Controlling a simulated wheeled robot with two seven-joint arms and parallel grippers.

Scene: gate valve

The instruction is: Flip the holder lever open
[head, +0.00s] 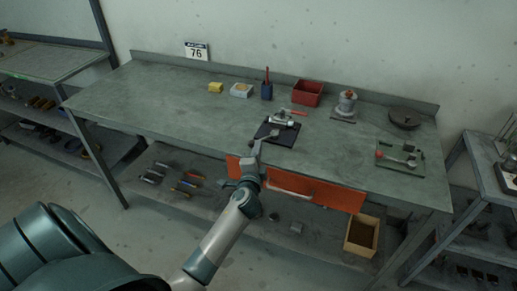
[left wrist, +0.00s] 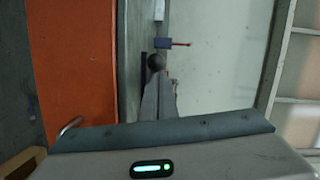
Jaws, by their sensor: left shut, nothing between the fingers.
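The holder (head: 283,119) is a small metal fixture on a black mat (head: 290,138) near the middle of the grey workbench. A dark round ball (left wrist: 156,62), apparently the lever's knob, shows just beyond my fingertips in the left wrist view. The rest of the lever is hidden or too small to make out. My left gripper (head: 257,148) reaches over the bench's front edge to the near left side of the mat. Its fingers (left wrist: 160,88) are shut with nothing between them. I cannot tell whether they touch the ball. My right gripper is not in view.
An orange drawer front (head: 315,191) with a handle lies below my left gripper. Behind the holder stand a blue cup (head: 267,92), a red bin (head: 307,93) and a metal valve-like part (head: 346,104). A green plate with parts (head: 400,158) lies at right. The bench's left is clear.

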